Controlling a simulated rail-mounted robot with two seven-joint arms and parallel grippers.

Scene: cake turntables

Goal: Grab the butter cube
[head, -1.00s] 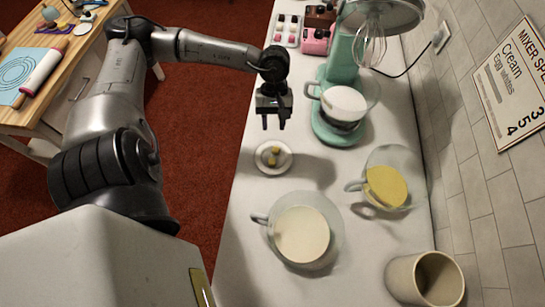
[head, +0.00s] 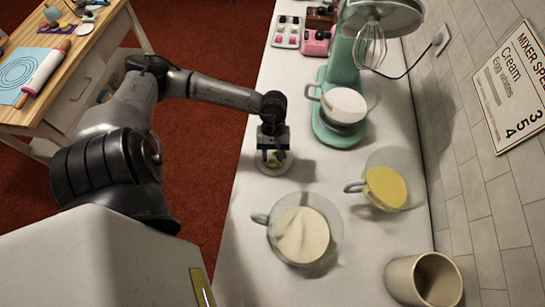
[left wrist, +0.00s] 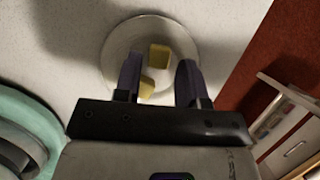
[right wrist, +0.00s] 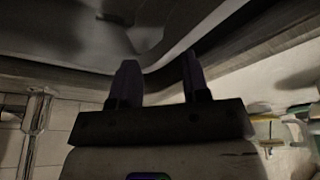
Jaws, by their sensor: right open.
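A small white plate (head: 262,170) lies on the counter below my left gripper (head: 272,158). In the left wrist view the plate (left wrist: 116,47) carries two yellow butter cubes. One butter cube (left wrist: 158,56) lies near the plate's middle, about level with the fingertips. The other butter cube (left wrist: 147,87) shows between the fingers, beside the left-hand finger; I cannot tell if they touch. The left gripper (left wrist: 160,63) is open over the plate. In the head view the fingers partly hide the cubes. My right gripper (right wrist: 158,62) is open and empty, and shows only in its wrist view.
A bowl of white powder (head: 302,235) stands in front of the plate. A bowl of yellow contents (head: 386,188) is to the right. A green stand mixer (head: 344,65) with its bowl stands behind. A beige pot (head: 438,280) is at the front right.

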